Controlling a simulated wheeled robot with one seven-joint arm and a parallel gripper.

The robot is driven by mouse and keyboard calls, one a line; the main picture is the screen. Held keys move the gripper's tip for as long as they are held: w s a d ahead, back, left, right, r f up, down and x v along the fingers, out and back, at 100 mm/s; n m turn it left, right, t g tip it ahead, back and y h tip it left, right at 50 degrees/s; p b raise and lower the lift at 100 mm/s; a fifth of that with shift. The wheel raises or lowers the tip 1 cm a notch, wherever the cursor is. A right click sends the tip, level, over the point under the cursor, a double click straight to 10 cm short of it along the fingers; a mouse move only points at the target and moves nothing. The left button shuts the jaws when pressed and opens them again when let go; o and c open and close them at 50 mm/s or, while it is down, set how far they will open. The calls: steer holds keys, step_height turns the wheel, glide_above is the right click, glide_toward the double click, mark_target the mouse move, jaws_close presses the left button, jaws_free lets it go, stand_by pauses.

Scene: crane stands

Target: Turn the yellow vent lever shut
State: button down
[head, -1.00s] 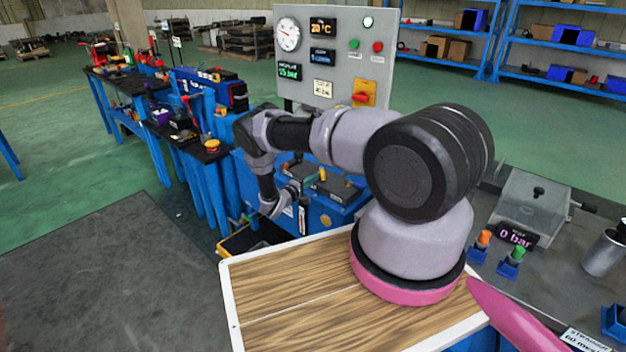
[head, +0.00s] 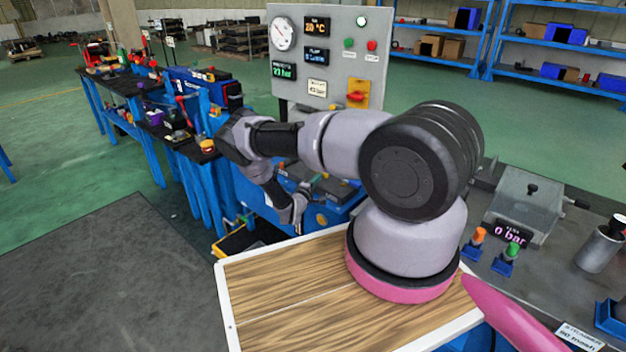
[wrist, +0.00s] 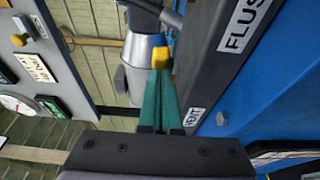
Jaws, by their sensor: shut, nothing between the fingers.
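The yellow vent lever shows as a small yellow piece (wrist: 160,57) in the wrist view, just beyond my fingertips, beside the dark housing edge with a VENT label (wrist: 193,117). Its angle is hard to tell, and most of it is hidden behind my fingers. My gripper (wrist: 162,74) has teal fingers that are shut together with nothing between them. The tips are close to or touching the yellow piece; I cannot tell which. In the head view my gripper (head: 298,226) hangs low at the near side of the blue unit, and the lever is not clear there.
A dark housing with a FLUSH label (wrist: 243,25) and a blue panel stand close on the right in the wrist view. A grey metal cylinder (wrist: 145,50) is behind the yellow piece. A grey gauge panel (head: 340,75) stands behind the unit. A wooden-topped surface (head: 300,290) lies in front.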

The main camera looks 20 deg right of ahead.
mark_target(325, 178)
steer(key=shift+s+d, duration=0.2)
steer(key=shift+d, duration=0.6)
steer(key=shift+s+d, duration=0.15)
steer(key=shift+d, duration=0.75)
